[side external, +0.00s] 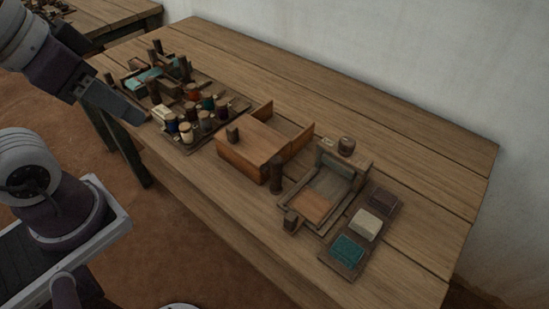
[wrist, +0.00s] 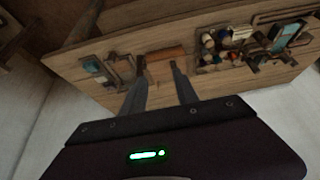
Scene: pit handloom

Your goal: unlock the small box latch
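The small wooden box (side external: 250,150) sits on the table's middle, orange-brown. It also shows in the wrist view (wrist: 166,55). I cannot tell which part is the latch. My gripper (side external: 138,116) is at the upper left in the side view, apart from the box. In the wrist view my gripper (wrist: 158,70) has its two fingers apart with nothing held between them.
A tray of coloured spools (side external: 205,124) lies left of the box. Right of it are a small wooden frame (side external: 322,192) with a roller and a board with coloured blocks (side external: 348,250). The table's back strip (side external: 400,150) is clear. A wall stands behind.

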